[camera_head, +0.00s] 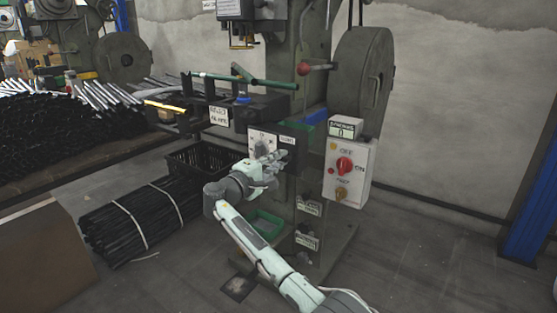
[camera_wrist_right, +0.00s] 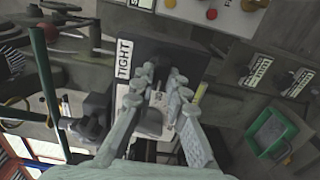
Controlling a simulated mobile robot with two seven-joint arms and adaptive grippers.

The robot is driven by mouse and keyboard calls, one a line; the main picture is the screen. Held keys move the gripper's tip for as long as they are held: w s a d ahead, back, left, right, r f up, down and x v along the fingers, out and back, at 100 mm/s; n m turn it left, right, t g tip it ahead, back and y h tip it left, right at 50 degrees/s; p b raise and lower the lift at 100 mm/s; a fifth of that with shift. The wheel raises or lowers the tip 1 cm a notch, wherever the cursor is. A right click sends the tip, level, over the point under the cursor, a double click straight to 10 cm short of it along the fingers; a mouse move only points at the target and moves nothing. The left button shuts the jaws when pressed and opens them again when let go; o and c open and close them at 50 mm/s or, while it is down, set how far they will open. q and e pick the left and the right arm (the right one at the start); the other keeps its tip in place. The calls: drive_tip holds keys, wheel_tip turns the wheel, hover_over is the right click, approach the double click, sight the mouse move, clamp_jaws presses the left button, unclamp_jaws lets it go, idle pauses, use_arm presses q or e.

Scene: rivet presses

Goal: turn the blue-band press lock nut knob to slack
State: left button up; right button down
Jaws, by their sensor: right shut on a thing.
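The press (camera_head: 302,80) stands in the middle of the head view, with a blue part on its bed. A pale plate (camera_head: 254,142) on its front carries the grey lock nut knob (camera_head: 265,147), beside a label reading TIGHT (camera_head: 287,139). My right gripper (camera_head: 268,165) is at this plate, reaching up from below. In the right wrist view my right gripper (camera_wrist_right: 160,90) has its fingers on both sides of the grey knob (camera_wrist_right: 150,121) and is shut on it. The TIGHT label (camera_wrist_right: 124,58) is left of the fingers. The fingers partly hide the knob and its marks.
A control box (camera_head: 347,172) with a red knob is right of the plate. Black rods (camera_head: 140,220) lie bundled on the floor, near a black crate (camera_head: 205,158). A green tray (camera_head: 267,224) sits low on the press. Floor at the front right is clear.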

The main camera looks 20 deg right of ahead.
drive_tip(key=c, duration=1.5)
unclamp_jaws()
drive_tip(key=shift+c, duration=0.2)
drive_tip(key=shift+a, duration=0.15)
drive_tip(key=v, duration=1.1)
drive_tip(key=shift+s+a, duration=0.25)
drive_tip(key=shift+s, duration=0.1)
